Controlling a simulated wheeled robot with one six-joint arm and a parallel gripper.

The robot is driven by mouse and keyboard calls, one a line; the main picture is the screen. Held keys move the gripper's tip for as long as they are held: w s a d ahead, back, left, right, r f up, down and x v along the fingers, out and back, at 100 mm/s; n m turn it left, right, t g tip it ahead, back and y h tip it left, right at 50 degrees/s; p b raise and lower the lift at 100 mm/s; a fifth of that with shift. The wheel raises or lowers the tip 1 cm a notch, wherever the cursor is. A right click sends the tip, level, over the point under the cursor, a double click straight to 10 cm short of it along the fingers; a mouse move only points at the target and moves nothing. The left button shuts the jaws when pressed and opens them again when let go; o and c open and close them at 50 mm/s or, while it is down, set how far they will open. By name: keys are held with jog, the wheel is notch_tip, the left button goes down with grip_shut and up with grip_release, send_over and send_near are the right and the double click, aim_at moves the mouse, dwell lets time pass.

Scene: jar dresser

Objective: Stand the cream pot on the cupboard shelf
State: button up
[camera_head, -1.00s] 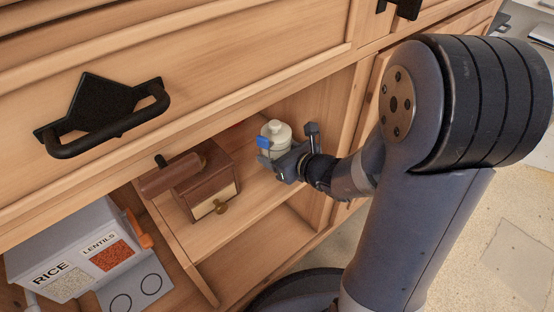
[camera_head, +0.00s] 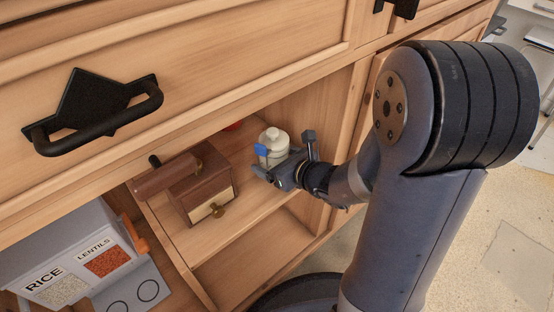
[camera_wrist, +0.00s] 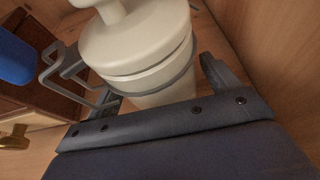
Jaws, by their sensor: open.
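The cream pot (camera_head: 273,146) is a pale lidded jar with a knob on top. It stands upright inside the open cupboard, on the shelf (camera_head: 228,238) as far as I can tell; its base is hidden by my gripper. My gripper (camera_head: 283,160) is open, with its fingers on either side of the pot. In the wrist view the pot (camera_wrist: 142,45) rises between the fingers, and whether they touch it cannot be told.
A brown wooden box with a brass knob (camera_head: 203,195) stands left of the pot. A rice and lentils dispenser (camera_head: 70,275) is at the lower left. The cupboard's right wall is close beside my gripper. A drawer front (camera_head: 215,60) overhangs the opening. A small red thing shows behind.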

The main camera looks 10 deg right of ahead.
jog(key=shift+r, duration=0.15)
jog(key=shift+s+d+r+p, duration=0.15)
jog(key=shift+r+p, duration=0.05)
jog(key=shift+p, duration=0.15)
jog(key=p+v, duration=0.4)
jog(key=v, duration=0.7)
jog(key=shift+s+d, duration=0.15)
jog(key=shift+s, duration=0.05)
